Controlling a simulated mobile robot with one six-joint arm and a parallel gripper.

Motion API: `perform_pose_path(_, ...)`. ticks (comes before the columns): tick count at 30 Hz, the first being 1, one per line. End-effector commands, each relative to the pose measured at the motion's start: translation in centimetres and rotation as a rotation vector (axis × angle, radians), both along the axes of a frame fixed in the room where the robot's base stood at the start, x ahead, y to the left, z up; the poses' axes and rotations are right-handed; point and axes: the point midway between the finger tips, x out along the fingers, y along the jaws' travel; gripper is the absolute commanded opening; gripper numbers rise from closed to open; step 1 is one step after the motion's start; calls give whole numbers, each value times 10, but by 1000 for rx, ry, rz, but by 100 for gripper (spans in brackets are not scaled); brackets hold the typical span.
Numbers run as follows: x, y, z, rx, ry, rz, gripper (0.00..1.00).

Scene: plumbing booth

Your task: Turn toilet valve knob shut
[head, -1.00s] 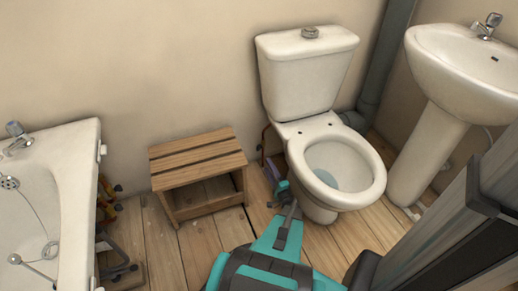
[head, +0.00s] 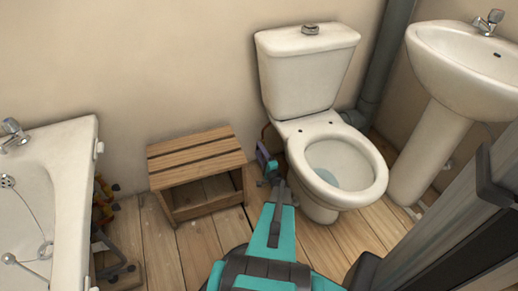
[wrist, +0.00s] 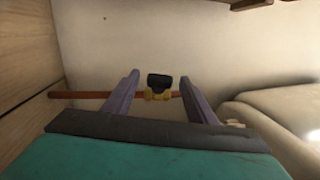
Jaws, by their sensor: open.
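The toilet valve shows in the wrist view with a black knob (wrist: 159,80) on a small brass body (wrist: 158,95). It sits on a thin copper pipe (wrist: 80,95) that runs across in front of the wall. My gripper (wrist: 159,75) is open, its two purple fingers apart, one on each side of the knob in the picture. I cannot tell whether the knob is between the fingers in depth or beyond them. In the head view my gripper (head: 267,160) is low beside the white toilet (head: 318,165), and it hides the valve there.
A wooden step stool (head: 197,160) stands close left of my gripper. A pedestal sink (head: 465,75) and a grey waste pipe (head: 385,60) are at right.

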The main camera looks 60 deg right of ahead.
Motion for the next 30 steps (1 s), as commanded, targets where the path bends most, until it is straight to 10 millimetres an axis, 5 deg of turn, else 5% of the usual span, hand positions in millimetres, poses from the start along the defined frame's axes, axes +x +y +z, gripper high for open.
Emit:
perform_pose_path(7,18,-13,2,0,0,0,52)
perform_pose_path(18,21,-15,4,0,0,-1,52)
perform_pose_path(26,20,-15,4,0,0,-2,10)
perform_pose_path(27,19,-26,3,0,-2,-5,10)
perform_pose_path(30,19,-19,4,1,-2,-5,10)
